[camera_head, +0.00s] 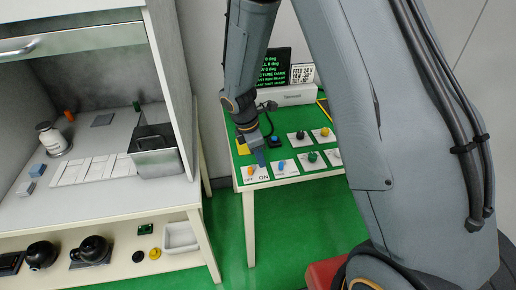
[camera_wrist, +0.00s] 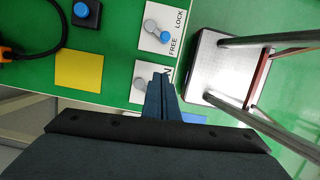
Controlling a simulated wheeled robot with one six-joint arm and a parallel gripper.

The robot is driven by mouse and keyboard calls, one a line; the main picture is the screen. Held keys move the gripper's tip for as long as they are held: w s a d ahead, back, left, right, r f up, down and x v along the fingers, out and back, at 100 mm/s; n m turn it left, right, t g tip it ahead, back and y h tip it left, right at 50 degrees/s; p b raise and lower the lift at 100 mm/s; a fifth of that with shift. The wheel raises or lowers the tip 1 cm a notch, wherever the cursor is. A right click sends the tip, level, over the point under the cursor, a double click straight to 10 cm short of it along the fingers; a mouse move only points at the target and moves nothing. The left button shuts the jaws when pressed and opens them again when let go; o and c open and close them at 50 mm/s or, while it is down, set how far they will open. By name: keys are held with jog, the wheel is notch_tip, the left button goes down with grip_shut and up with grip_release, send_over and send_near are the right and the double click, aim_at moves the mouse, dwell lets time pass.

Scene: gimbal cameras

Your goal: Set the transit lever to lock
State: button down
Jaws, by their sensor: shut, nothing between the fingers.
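The transit lever (camera_head: 282,164) has a blue knob on a white plate at the front of the green-topped table. In the wrist view the lever's blue knob (camera_wrist: 166,37) shows beside a grey pivot, on a plate (camera_wrist: 148,42) marked FREE and LOCK. The knob points toward the FREE side. My gripper (camera_head: 261,162) is shut and empty. In the wrist view its fingertips (camera_wrist: 161,76) are over the neighbouring plate (camera_wrist: 137,69), apart from the blue knob, and hide part of that plate.
The neighbouring OFF/ON plate has an orange lever (camera_head: 250,171). Several other control plates, a blue button (camera_head: 275,141) and a yellow patch (camera_wrist: 79,71) share the table. A black cable (camera_wrist: 50,38) lies nearby. A stool (camera_wrist: 218,65) stands beside the table. A cabinet (camera_head: 200,225) is at left.

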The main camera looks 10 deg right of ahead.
aim_at(282, 163)
jog(key=x, duration=0.2)
jog(key=shift+s+d+f+p, duration=0.1)
jog(key=shift+d+f+p, duration=0.1)
jog(key=shift+f+p, duration=0.1)
jog(key=d, duration=0.1)
jog(key=d+p, duration=0.1)
jog(key=shift+d+r, duration=0.2)
jog(key=shift+d, duration=0.1)
jog(key=shift+d+f+p, duration=0.15)
jog(key=shift+d+p, duration=0.15)
jog(key=shift+d, duration=0.25)
